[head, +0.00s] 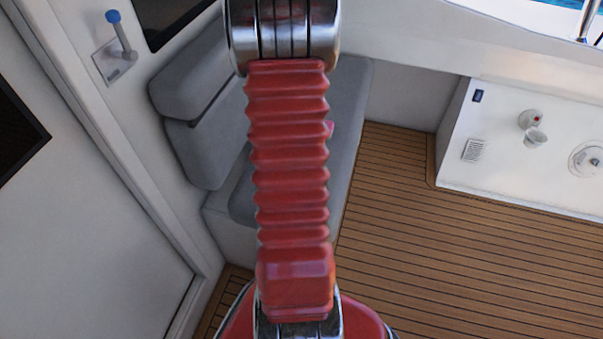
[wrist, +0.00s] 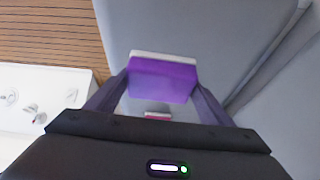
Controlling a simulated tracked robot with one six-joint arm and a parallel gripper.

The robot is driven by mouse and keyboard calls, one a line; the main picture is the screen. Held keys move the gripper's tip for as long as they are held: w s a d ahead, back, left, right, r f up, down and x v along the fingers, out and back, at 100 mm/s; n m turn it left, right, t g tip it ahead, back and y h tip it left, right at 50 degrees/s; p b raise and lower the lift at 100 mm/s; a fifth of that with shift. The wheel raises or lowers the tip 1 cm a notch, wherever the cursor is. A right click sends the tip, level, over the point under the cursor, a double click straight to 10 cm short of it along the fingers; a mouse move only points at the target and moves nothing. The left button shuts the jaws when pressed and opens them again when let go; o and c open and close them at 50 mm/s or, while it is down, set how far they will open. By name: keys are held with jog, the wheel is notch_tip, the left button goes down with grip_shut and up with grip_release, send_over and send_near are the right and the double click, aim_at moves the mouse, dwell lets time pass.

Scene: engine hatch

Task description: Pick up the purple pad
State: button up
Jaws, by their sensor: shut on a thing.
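The purple pad (wrist: 162,80) is a block with a purple face and a pale edge, in the middle of the wrist view. My gripper (wrist: 162,76) is shut on it, with one dark finger against each side. The grey seat cushion (wrist: 150,25) shows behind the pad; I cannot tell how far the pad is from it. In the head view my red arm hides the gripper and the pad.
A small pink-red thing (wrist: 157,116) shows just below the pad in the wrist view. The grey bench (head: 349,90) with its backrest stands against the wall. The wooden floor (head: 470,260) is clear. A white unit (head: 500,150) with fittings stands at the right.

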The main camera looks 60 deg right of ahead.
notch_tip(320, 180, up, 21)
jog(key=shift+f, duration=0.2)
dwell(0.7)
dwell(0.4)
